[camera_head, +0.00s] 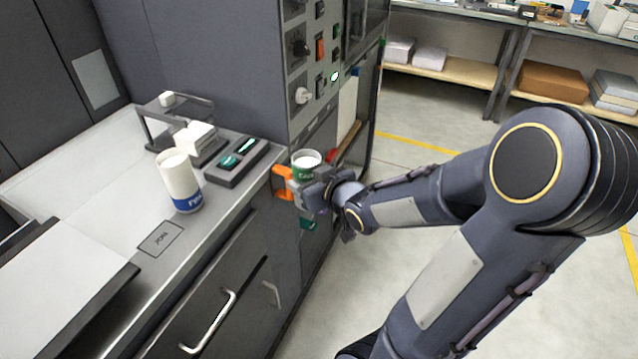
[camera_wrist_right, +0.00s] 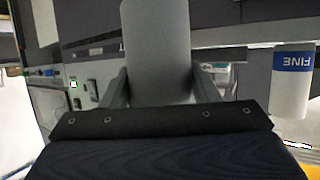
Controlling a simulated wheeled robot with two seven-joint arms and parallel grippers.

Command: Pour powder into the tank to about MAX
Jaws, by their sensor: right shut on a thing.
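My right gripper (camera_head: 316,190) is shut on a container with a white top and a green label band (camera_head: 306,165), held roughly upright by the front edge of the counter. In the right wrist view this held container (camera_wrist_right: 157,50) is a plain grey cylinder between the fingers (camera_wrist_right: 157,90). A white container with a blue band (camera_head: 180,182) stands upright on the counter, left of the gripper; its band reads FINE in the right wrist view (camera_wrist_right: 293,85). I cannot make out a tank or a MAX mark. My left gripper is not in view.
A grey machine panel (camera_head: 305,60) with knobs and switches rises behind the held container. A dark tray with green items (camera_head: 237,162), a small white block (camera_head: 195,137) and a label plate (camera_head: 160,239) are on the counter (camera_head: 110,190). An orange part (camera_head: 284,183) is close to the gripper.

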